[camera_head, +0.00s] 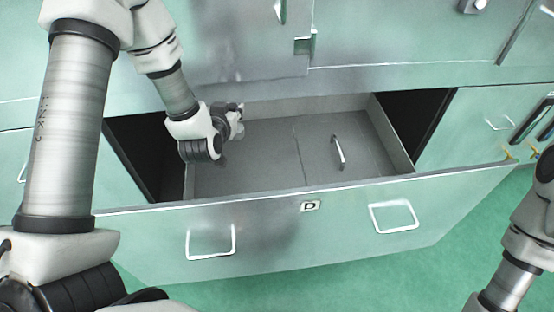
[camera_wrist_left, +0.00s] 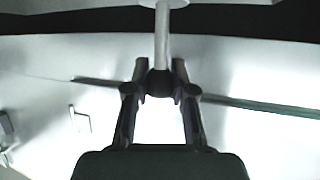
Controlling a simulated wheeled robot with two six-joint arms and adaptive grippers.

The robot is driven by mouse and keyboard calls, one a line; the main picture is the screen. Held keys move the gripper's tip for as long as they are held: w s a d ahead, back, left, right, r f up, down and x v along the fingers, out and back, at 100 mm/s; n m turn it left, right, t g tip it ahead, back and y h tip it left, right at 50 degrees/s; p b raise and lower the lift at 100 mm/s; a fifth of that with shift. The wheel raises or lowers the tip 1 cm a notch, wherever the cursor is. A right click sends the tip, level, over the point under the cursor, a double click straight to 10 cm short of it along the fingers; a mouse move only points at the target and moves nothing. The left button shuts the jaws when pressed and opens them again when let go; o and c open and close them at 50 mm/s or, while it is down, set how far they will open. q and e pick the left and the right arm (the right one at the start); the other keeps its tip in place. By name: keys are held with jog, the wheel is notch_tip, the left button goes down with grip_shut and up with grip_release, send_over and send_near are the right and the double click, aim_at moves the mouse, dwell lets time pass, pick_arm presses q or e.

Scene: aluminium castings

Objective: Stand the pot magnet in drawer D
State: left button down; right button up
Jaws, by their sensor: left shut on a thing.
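Drawer D (camera_head: 262,226) is pulled out, with a "D" label on its front and a grey, roomy inside. My left gripper (camera_head: 237,116) is over the left rear part of the drawer's inside. In the left wrist view, my left gripper (camera_wrist_left: 161,84) is shut on the thin stem of the pot magnet (camera_wrist_left: 162,38). Its wider disc shows at the top edge of that view. In the head view I cannot make out the magnet apart from the gripper. The gap between magnet and drawer floor cannot be told. My right gripper is out of view; only the right arm shows.
A curved metal handle (camera_head: 338,152) is in the right half of the drawer. A seam (camera_head: 297,150) crosses the drawer floor. The drawer's walls surround the left gripper, and the cabinet front (camera_head: 400,40) rises behind. The floor around the seam looks bare.

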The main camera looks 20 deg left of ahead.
pick_arm(q)
notch_tip(320, 180, down, 8)
jog(key=shift+f+b, duration=0.1)
jog(key=shift+b, duration=0.45)
jog(key=shift+w+f, duration=0.2)
jog(key=shift+f, duration=0.2)
jog(key=shift+s+f, duration=0.1)
jog(key=shift+f, duration=0.05)
jog(key=c, duration=1)
grip_release()
jog(key=shift+r, duration=0.35)
jog(key=v, duration=0.7)
jog(key=shift+s, duration=0.2)
